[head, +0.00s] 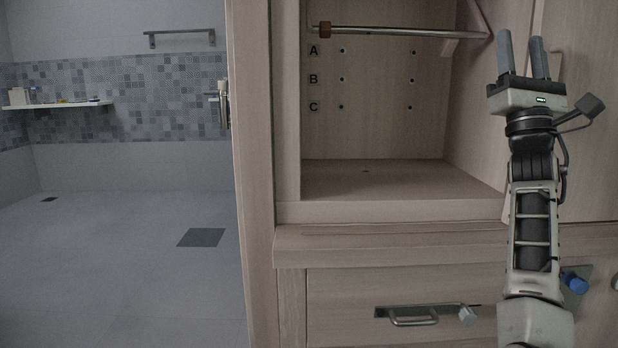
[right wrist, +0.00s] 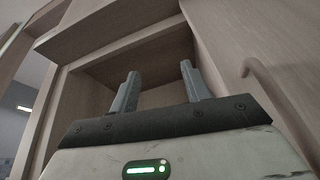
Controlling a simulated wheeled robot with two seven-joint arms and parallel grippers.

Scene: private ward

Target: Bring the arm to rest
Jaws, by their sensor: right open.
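My right gripper (head: 522,55) is raised at the right of the head view, fingers pointing up, in front of the wooden wardrobe (head: 470,212). Its two grey fingers stand apart with nothing between them. The right wrist view also shows the open, empty fingers (right wrist: 159,88) with the wardrobe's wooden panels beyond. My right arm reaches up from the bottom edge of the head view. My left gripper is not in view.
The open compartment holds a metal rail (head: 400,32) and labels A, B and C on its back panel. Below is a drawer with a metal handle (head: 413,321). A blue knob-like object (head: 574,282) shows beside my arm. At left is a tiled room with open floor and a shelf (head: 58,104).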

